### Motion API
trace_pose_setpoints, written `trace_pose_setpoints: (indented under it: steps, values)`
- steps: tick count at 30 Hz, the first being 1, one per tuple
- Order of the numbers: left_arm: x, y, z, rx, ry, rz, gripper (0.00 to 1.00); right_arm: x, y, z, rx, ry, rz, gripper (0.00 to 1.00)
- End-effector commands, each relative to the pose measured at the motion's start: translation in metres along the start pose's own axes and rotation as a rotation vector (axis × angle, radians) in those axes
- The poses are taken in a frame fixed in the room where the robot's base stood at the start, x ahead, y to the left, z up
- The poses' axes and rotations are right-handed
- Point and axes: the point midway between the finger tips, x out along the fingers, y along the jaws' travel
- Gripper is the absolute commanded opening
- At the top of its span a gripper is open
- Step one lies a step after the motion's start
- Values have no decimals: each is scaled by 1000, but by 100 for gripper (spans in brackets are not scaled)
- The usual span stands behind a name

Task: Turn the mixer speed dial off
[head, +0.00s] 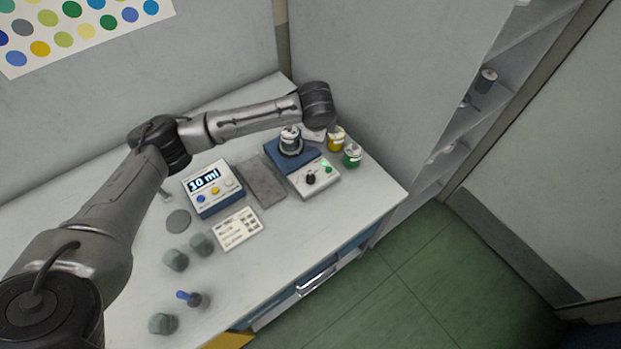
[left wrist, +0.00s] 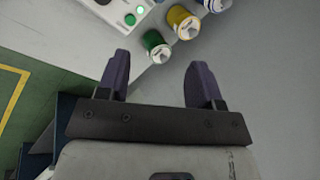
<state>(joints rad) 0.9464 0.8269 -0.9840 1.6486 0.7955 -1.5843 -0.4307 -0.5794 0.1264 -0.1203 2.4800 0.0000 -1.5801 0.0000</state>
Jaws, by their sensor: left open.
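The mixer (head: 325,182) is a blue and white unit near the table's right end, with a dark tub (head: 290,143) on it. Its black speed dial (head: 310,178) is on the white front panel, beside a green button (head: 328,170); I cannot read the dial's setting. In the left wrist view, the panel's corner (left wrist: 117,12) and green button (left wrist: 130,19) show at the top left; a dark bit at the edge may be the dial. My left gripper (left wrist: 160,72) is open and empty, apart from the panel. In the head view my wrist hides it.
A green jar (head: 352,156) and a yellow jar (head: 336,139) stand right of the mixer; both are close to my fingers in the wrist view. A dispenser reading 10 ml (head: 212,190), a grey pad (head: 262,184) and a card (head: 238,228) lie left. A wall stands behind.

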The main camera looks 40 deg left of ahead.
Motion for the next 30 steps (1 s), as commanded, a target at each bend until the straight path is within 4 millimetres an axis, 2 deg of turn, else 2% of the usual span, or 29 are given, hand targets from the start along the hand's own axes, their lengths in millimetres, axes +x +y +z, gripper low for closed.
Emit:
trace_pose_setpoints:
  steps: [1, 4, 9, 15, 19, 23, 30]
  values:
    - [18, 10, 7, 56, -18, 88, 60, -1, 0, 0, 0, 1, 0, 43]
    - [36, 25, 15, 186, 6, 238, 60, -1, -1, 0, 2, 1, -2, 43]
    - [36, 40, 10, 445, 131, 360, 60, -1, -1, -1, 5, 1, -4, 43]
    - [36, 42, 9, 656, 181, 355, 60, -1, -3, -1, 10, 2, -7, 43]
    - [38, 44, 9, 710, 190, 351, 60, 0, -3, -1, 10, 2, -8, 43]
    - [50, 49, 8, 722, 192, 352, 60, 2, -3, 0, 10, 1, -7, 43]
    - [91, 66, 6, 720, 191, 351, 60, 8, -2, 2, 7, 1, -5, 43]
